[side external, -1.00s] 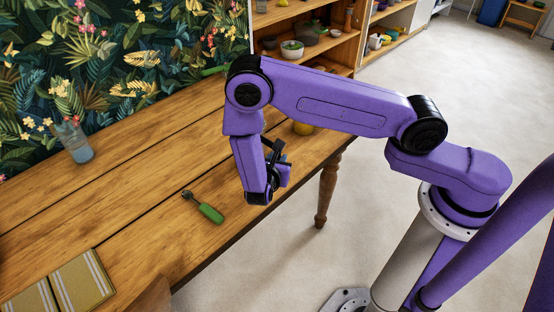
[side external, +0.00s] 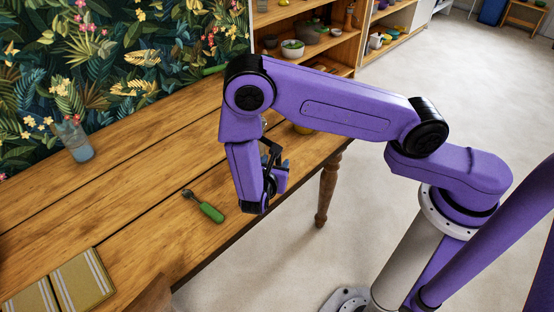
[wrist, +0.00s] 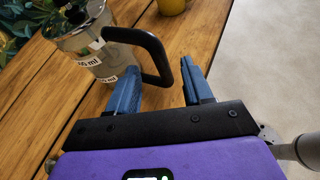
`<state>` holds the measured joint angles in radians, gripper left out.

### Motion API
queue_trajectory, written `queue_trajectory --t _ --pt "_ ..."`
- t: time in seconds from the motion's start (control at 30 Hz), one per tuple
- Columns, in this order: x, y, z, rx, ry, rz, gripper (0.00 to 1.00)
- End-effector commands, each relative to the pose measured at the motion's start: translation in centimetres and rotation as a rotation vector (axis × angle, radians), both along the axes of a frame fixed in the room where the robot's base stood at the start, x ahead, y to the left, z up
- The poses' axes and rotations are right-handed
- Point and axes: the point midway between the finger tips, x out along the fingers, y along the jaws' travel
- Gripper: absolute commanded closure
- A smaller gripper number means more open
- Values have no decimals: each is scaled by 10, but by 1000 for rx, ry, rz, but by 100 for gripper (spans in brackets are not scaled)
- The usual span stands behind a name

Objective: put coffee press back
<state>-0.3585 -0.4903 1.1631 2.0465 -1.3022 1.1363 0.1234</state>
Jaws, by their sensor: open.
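The coffee press (wrist: 84,42) stands on the wooden table at the upper left of the wrist view, a clear vessel with white measure labels and a black loop handle (wrist: 150,40). My gripper (wrist: 159,67) is open, its blue fingers on either side of the handle's outer part. The left finger lies close to the vessel; I cannot tell if it touches. In the side view my gripper (side external: 279,172) hangs low over the table near its front edge, and my arm hides most of the press.
A yellow mug (wrist: 172,5) stands beyond the fingers. A green-handled tool (side external: 206,208) lies left of my gripper. A vase (side external: 77,142) stands by the patterned wall and folded striped cloths (side external: 82,283) lie front left. Shelves (side external: 300,50) stand behind.

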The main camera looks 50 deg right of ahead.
Motion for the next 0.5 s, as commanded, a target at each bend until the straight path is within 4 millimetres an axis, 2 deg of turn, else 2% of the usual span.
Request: queue_trajectory --t 0.03,0.2,0.5 --pt "-5 10 5 1 -1 6 50" --pt "-21 36 18 2 -2 4 50" --pt "-37 61 31 0 0 1 50"
